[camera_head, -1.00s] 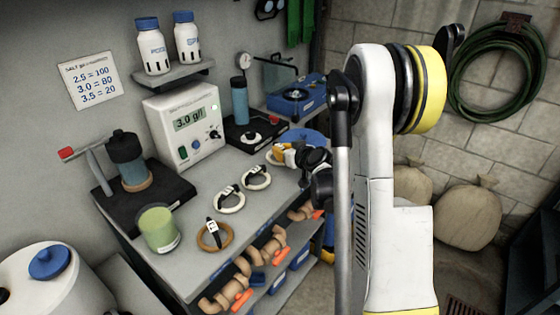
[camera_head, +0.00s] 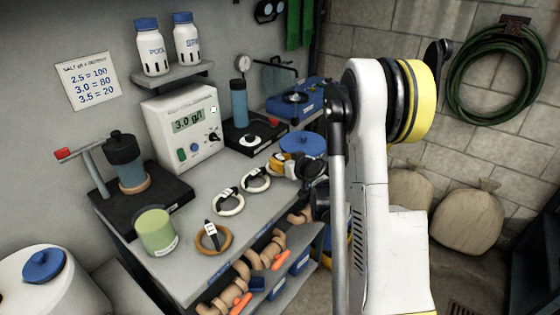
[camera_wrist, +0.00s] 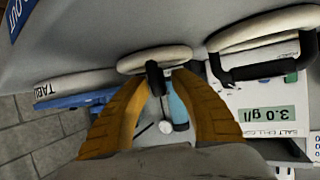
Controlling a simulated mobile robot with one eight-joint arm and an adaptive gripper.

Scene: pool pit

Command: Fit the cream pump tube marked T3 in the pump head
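Two cream tube rings, one at the middle (camera_head: 229,203) and one further back (camera_head: 256,180), lie on the grey bench with black clips and small tags. A tan ring (camera_head: 213,239) lies nearer. I cannot read T3 on any tag. My gripper (camera_head: 283,163) is low over the bench by the blue lid. In the wrist view my yellow fingers (camera_wrist: 170,75) are apart, with a cream ring (camera_wrist: 150,60) and its black clip at their tips. Another cream ring (camera_wrist: 262,28) lies to the right. A blue unit with a round disc (camera_head: 297,97) may hold the pump head; I cannot be sure.
A white meter (camera_head: 182,125) reading 3.0 g/l stands behind the rings. A blue cylinder on a black base (camera_head: 239,100), a lever device (camera_head: 123,150) and a green jar (camera_head: 157,231) stand nearby. Pipe fittings (camera_head: 243,268) line the bench's front. The blue lid (camera_head: 303,143) is close to my gripper.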

